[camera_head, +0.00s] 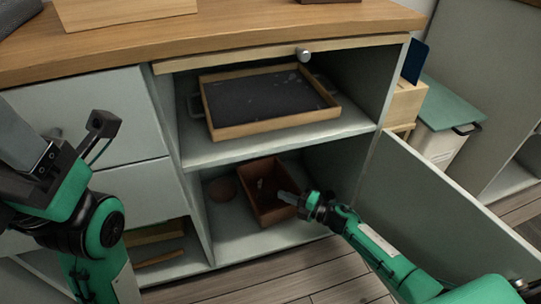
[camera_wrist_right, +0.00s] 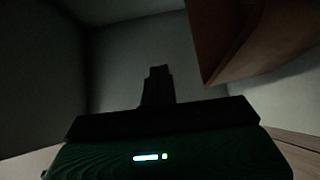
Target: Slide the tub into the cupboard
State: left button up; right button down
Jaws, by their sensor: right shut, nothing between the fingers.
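The brown tub (camera_head: 254,174) sits inside the lower compartment of the cupboard (camera_head: 230,158), its open top facing up. In the right wrist view a reddish-brown wall of the tub (camera_wrist_right: 232,45) shows at upper right. My right gripper (camera_head: 284,196) reaches into the cupboard at the tub's right front side. Its fingers are shut with nothing between them; they show in the right wrist view (camera_wrist_right: 157,85), apart from the tub wall in the picture. Whether they touch the tub in the head view I cannot tell. My left gripper (camera_head: 100,128) is raised in front of the drawers; its jaw opening is unclear.
The cupboard door (camera_head: 440,205) stands open at right, beside my right arm. A wooden tray (camera_head: 270,125) lies on the shelf above. A round brown item (camera_head: 221,189) sits left of the tub. A lidded bin (camera_head: 440,130) stands behind the door.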

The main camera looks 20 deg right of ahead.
jog(key=w+b, duration=0.1)
jog(key=w, duration=1.7)
jog(key=shift+b, duration=0.4)
jog(key=shift+a+f, duration=0.1)
